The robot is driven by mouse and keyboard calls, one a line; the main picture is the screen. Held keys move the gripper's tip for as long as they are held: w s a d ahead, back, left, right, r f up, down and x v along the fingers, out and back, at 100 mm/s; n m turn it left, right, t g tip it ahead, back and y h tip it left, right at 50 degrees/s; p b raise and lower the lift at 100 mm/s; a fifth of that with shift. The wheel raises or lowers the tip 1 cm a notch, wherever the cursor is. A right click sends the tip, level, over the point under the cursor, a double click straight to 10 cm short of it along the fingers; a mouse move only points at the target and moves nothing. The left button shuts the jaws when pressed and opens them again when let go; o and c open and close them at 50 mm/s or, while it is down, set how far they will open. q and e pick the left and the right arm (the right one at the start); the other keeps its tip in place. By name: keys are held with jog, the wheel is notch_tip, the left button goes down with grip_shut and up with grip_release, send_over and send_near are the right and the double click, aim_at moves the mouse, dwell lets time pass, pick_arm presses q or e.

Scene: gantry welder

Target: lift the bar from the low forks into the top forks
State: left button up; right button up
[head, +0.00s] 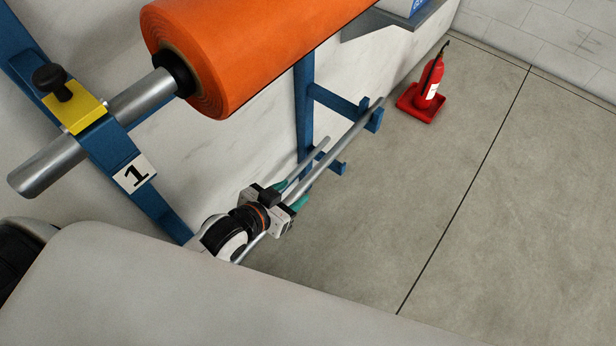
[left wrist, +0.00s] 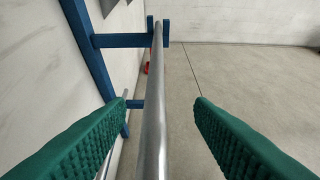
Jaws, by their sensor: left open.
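A long grey bar (head: 338,146) slopes down across the head view. Its far part lies at a blue fork (head: 372,117) on a long arm of the blue post. A shorter-looking second bar (head: 309,161) runs beside it, near a lower blue fork (head: 338,166). My left gripper (head: 290,196) is open at the long bar. In the left wrist view the long bar (left wrist: 155,120) passes between the green fingers, with a gap on both sides. The second bar (left wrist: 109,148) lies left, partly behind the left finger. The near ends are hidden. My right gripper is not in view.
An orange roll (head: 245,50) on a thick shaft (head: 45,165) hangs above, by a blue stand with a yellow clamp (head: 76,111) and label 1 (head: 135,175). The white wall is close at left. A red extinguisher (head: 430,85) stands beyond. Floor at right is clear.

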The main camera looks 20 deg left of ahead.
aim_at(304, 182)
pick_arm(q)
jog(key=shift+w+d+f, duration=0.1)
jog(key=shift+w+f, duration=0.15)
jog(key=shift+w, duration=0.3)
jog(key=x, duration=0.4)
jog(key=shift+w+f, duration=0.15)
jog(key=shift+w, duration=0.15)
jog(key=shift+w+f, duration=0.15)
jog(key=shift+w, duration=0.05)
jog(key=shift+c, duration=2)
jog(key=c, duration=0.6)
grip_shut()
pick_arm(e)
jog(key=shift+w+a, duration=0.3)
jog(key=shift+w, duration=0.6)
